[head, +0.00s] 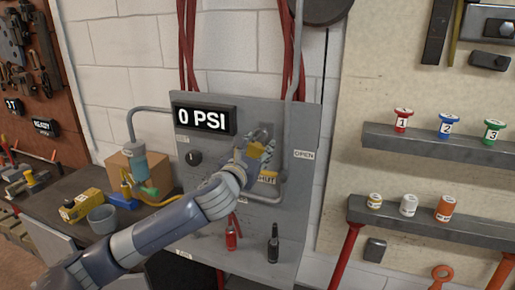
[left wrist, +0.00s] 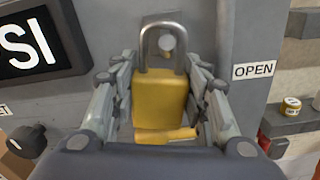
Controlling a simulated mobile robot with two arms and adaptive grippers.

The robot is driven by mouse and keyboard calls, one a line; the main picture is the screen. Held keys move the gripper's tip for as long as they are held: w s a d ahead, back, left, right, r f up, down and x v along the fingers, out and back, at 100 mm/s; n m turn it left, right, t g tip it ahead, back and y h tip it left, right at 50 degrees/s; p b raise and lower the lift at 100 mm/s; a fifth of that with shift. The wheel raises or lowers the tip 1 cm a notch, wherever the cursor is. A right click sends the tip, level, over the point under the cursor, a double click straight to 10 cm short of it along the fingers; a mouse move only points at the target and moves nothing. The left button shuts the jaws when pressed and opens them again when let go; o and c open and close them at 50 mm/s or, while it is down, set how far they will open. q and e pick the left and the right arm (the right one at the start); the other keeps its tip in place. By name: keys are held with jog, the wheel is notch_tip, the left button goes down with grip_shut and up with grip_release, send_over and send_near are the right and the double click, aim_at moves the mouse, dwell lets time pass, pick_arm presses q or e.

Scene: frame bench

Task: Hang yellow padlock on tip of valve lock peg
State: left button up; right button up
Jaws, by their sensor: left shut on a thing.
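The yellow padlock (left wrist: 160,101) is upright between the fingers of my left gripper (left wrist: 158,98), its metal shackle pointing up. In the head view the padlock (head: 257,148) shows small in front of the grey panel, partly hidden by my left gripper (head: 256,154). A round grey peg end (left wrist: 167,43) shows inside the shackle's loop in the left wrist view. I cannot tell whether the shackle is around the peg or in front of it. A yellow bar (left wrist: 168,135) lies across below the padlock body. My right gripper is not in view.
The grey panel (head: 302,190) carries a "0 PSI" display (head: 205,119), a black knob (head: 193,158), an OPEN label (head: 304,155) and a pipe beside my gripper. A cluttered bench (head: 55,192) is left.

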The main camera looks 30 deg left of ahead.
pick_arm(q)
jog(key=o, duration=1.2)
jog(key=shift+o, duration=0.3)
jog(key=shift+s, duration=0.15)
jog(key=v, duration=1.2)
jog(key=shift+f, duration=0.1)
